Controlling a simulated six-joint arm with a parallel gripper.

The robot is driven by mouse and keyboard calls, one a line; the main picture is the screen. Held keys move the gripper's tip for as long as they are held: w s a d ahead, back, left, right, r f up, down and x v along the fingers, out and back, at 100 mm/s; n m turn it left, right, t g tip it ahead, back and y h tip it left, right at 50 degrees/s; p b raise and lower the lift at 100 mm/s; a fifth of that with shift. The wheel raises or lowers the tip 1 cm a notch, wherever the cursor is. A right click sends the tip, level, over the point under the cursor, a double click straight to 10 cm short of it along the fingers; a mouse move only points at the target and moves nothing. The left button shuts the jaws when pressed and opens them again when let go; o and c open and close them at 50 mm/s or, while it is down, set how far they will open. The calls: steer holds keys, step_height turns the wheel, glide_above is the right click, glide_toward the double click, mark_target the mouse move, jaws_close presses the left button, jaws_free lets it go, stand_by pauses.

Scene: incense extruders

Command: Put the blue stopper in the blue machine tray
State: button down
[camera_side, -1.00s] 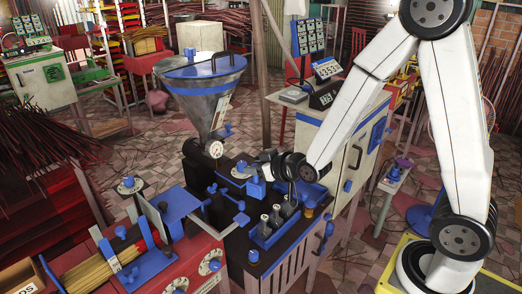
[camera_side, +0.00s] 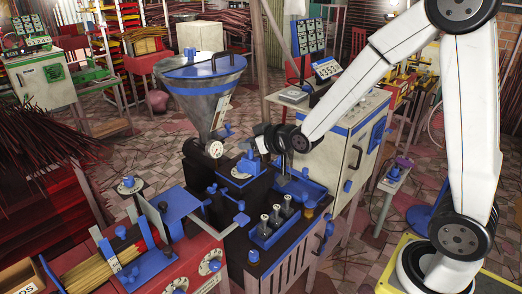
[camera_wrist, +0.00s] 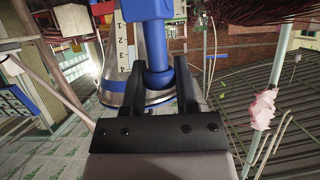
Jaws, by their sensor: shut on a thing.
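My gripper (camera_side: 262,142) is raised above the black machine body, pointing left toward the hopper. It is shut on the blue stopper (camera_wrist: 158,62), whose blue shaft runs between the jaws in the wrist view. In the side view the stopper (camera_side: 251,154) is small, just below the fingertips, against other blue parts, so its outline is hard to separate. A blue tray (camera_side: 314,190) lies on the machine to the right of and below my gripper.
The steel hopper (camera_side: 205,100) with a blue lid and a pressure gauge (camera_side: 216,150) stand close left of my gripper. A white cabinet (camera_side: 345,140) stands behind right. A red machine (camera_side: 165,275) with incense sticks is at front left.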

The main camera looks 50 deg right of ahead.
steer(key=w+d+m+h, duration=0.1)
steer(key=w+d, duration=0.6)
steer(key=d, duration=0.4)
steer(key=w+d+m+h, duration=0.1)
steer(key=w+d, duration=0.6)
steer(key=d, duration=0.5)
step_height(320, 180, down, 8)
steer(key=shift+a+f, duration=0.15)
steer(key=shift+a, duration=0.3)
steer(key=shift+w, duration=0.1)
steer(key=shift+f, duration=2.5)
steer(key=shift+f, duration=0.1)
steer(key=shift+f, duration=2.2)
steer(key=shift+f, duration=0.2)
